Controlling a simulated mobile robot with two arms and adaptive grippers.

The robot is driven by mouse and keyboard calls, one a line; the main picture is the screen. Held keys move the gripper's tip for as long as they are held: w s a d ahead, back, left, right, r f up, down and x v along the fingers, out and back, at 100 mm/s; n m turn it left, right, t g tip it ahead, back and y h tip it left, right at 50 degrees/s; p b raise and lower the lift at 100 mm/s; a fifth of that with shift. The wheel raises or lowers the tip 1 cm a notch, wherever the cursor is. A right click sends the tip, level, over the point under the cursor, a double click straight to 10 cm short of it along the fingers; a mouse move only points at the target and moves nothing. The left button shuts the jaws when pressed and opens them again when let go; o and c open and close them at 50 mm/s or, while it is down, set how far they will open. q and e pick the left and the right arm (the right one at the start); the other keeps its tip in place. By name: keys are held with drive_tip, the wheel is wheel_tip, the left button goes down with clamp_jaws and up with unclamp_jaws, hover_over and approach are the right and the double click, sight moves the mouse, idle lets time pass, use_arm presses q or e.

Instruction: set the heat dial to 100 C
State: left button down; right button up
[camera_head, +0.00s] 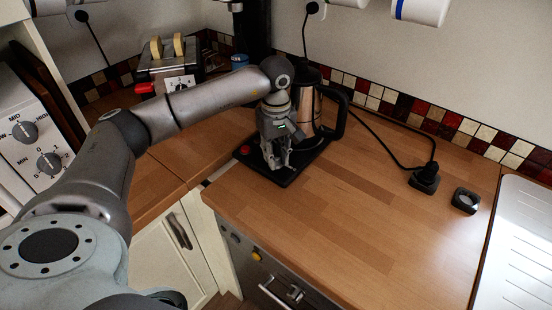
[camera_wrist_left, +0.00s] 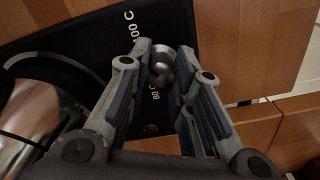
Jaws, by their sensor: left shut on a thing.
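A copper-coloured kettle (camera_head: 306,105) with a black handle stands on a flat black base (camera_head: 310,158) on the wooden worktop. My left gripper (camera_head: 276,162) points down at the front part of this base. In the left wrist view its fingers are closed on a small round metal heat dial (camera_wrist_left: 162,70). White labels "100 C" and "80 C" show on the black base (camera_wrist_left: 75,38) beside the dial. Which label the dial points to cannot be told. In the head view the gripper hides the dial. My right gripper is not in view.
A red button (camera_head: 245,150) sits on the base's left corner. A toaster (camera_head: 172,58) with bread stands behind left. A black cable runs from the kettle to a plug (camera_head: 425,178), near a small dark square object (camera_head: 465,201). The worktop front right is clear.

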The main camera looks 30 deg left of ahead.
use_arm(q)
drive_tip(key=shift+r+m, duration=0.15)
drive_tip(key=shift+m, duration=0.25)
drive_tip(key=shift+w+a, duration=0.1)
